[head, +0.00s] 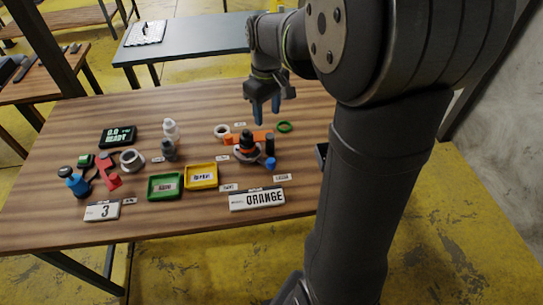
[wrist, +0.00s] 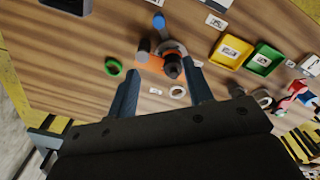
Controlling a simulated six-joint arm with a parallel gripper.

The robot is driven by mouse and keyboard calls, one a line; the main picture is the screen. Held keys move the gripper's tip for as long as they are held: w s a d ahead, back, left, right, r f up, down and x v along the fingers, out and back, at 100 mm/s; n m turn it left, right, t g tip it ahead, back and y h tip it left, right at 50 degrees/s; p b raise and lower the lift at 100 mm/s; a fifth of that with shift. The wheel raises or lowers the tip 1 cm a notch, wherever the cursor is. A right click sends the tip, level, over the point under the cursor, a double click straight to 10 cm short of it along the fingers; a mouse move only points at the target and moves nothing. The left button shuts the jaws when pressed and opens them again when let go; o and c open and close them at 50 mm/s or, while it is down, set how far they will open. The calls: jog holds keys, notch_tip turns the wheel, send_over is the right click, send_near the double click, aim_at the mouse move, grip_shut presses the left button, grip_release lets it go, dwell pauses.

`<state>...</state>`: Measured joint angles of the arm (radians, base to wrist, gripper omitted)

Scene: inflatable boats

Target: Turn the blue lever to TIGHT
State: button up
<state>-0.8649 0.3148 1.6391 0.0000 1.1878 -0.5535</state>
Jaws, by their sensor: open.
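A valve-like fixture (head: 247,147) stands on the wooden table right of the middle, with a black and orange upright body on a grey round base. A small blue lever end (head: 270,163) shows at its front right; in the wrist view the blue end (wrist: 159,20) lies beyond the base. Lettering on the nearby labels is too small to read, so I cannot tell the lever's setting. My gripper (head: 266,112) is open and empty, above and behind the fixture. In the wrist view its blue fingers (wrist: 162,78) point towards the fixture and appear apart from it.
An orange bar (head: 235,138) and a black cylinder (head: 269,146) stand close by the fixture. A green ring (head: 285,127) and a white ring (head: 222,131) lie behind.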

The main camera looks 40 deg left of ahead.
aim_at(271, 160)
jog(key=shift+m, duration=0.9)
jog(key=f, duration=1.2)
jog(key=d+f, duration=0.1)
jog(key=f, duration=0.5)
jog(key=shift+s+d, duration=0.1)
grip_shut()
